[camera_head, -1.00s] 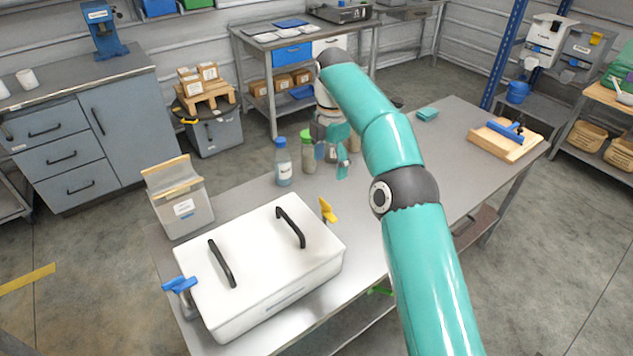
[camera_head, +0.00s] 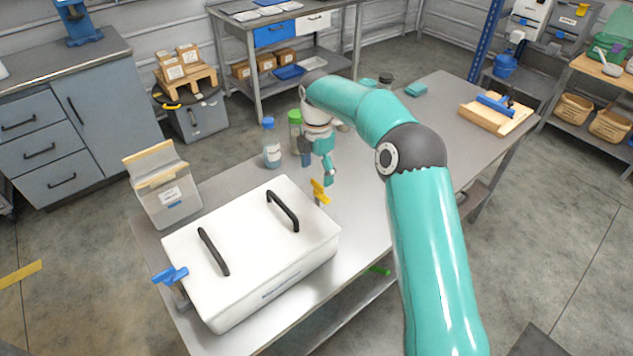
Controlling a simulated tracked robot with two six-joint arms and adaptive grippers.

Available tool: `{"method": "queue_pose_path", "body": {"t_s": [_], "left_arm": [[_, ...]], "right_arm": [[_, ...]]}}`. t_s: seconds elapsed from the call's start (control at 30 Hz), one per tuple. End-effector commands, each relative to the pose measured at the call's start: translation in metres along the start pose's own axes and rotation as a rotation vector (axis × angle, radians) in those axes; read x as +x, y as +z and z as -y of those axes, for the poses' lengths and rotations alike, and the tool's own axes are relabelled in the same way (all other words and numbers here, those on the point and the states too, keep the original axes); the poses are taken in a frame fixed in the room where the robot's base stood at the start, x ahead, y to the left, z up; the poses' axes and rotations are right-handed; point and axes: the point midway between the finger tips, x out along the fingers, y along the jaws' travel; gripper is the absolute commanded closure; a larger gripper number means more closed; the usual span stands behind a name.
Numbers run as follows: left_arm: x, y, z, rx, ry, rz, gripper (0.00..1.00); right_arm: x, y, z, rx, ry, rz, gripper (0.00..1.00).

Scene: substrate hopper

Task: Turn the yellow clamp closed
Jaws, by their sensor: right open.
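The yellow clamp (camera_head: 320,191) stands upright at the right back side of the white hopper box (camera_head: 250,250). A blue clamp (camera_head: 170,275) sits at the box's left front side. My right gripper (camera_head: 318,172) hangs pointing down just behind and above the yellow clamp, its teal fingers open and empty. A small gap seems to show between the fingers and the clamp; contact is hard to tell. My left gripper is not in view.
A blue-capped bottle (camera_head: 271,143) and a green-capped bottle (camera_head: 295,131) stand left of my right gripper. A paper bag (camera_head: 163,185) stands behind the box's left. A wooden board with a blue tool (camera_head: 497,112) lies at the right. The bench middle is clear.

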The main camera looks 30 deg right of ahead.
Motion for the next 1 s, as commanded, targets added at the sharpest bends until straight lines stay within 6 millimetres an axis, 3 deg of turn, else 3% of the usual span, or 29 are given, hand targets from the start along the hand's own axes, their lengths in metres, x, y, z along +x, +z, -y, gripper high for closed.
{"method": "queue_pose_path", "body": {"t_s": [0.1, 0.3, 0.67, 1.0], "left_arm": [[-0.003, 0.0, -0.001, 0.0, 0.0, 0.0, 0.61], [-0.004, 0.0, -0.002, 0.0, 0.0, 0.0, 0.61], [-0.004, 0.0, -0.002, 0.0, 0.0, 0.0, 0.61], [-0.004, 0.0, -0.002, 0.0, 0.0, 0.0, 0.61]], "right_arm": [[0.019, 0.0, 0.001, 0.0, -0.004, -0.001, 0.21], [0.038, 0.0, 0.001, 0.001, -0.002, 0.0, 0.21], [0.042, 0.001, 0.001, 0.0, 0.0, 0.0, 0.22], [0.041, 0.0, 0.001, 0.0, 0.0, 0.0, 0.79]]}}
